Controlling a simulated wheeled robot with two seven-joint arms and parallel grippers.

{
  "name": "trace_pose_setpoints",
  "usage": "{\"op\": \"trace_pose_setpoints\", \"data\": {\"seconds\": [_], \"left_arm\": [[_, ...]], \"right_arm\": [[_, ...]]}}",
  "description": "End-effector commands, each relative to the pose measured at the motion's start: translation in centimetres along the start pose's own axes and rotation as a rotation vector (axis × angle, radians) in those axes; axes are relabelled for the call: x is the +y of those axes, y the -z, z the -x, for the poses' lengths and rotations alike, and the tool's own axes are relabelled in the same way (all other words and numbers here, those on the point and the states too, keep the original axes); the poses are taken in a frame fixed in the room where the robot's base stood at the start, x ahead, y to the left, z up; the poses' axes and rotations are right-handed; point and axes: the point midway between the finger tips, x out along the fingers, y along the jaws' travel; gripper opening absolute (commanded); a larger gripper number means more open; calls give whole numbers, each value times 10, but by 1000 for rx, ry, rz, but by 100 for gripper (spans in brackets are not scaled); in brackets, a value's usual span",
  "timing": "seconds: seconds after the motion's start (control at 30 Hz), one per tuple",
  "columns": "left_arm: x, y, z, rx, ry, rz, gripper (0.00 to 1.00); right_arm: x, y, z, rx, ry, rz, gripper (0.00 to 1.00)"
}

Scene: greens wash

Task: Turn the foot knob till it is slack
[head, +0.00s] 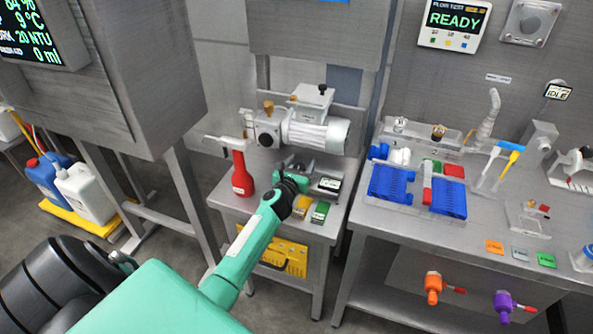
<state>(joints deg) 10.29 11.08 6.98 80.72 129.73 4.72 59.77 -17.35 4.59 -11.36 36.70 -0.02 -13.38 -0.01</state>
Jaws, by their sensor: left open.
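My left arm reaches up from the lower left to the small steel table (240,204). Its dark gripper (291,180) is at the middle of that table, in front of and below the grey motor-and-pump unit (318,136). The jaws are small and partly hidden by my own wrist; they are open. I cannot pick out the foot knob for certain; it may be hidden behind the gripper. A brass-coloured knob (268,106) stands on the left end of the unit. My right gripper is out of view.
A red bottle (241,175) stands left of the gripper. Yellow and green blocks (319,211) lie at the table's front right. The right bench holds blue racks (392,184). A steel frame leg (187,200) stands close to my left arm.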

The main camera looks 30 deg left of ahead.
Motion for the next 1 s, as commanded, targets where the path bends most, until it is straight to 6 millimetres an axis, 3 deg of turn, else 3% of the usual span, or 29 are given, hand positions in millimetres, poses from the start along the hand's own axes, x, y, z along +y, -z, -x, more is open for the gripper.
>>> {"op": "trace_pose_setpoints", "data": {"seconds": [0.17, 0.7, 1.0], "left_arm": [[0, 1, 19, 2, 1, -2, 58], [0, 2, 115, 2, 0, -1, 58], [0, 1, 136, 1, 0, 0, 58]], "right_arm": [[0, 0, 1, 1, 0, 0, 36], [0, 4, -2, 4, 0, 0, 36], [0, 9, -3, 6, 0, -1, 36]]}}
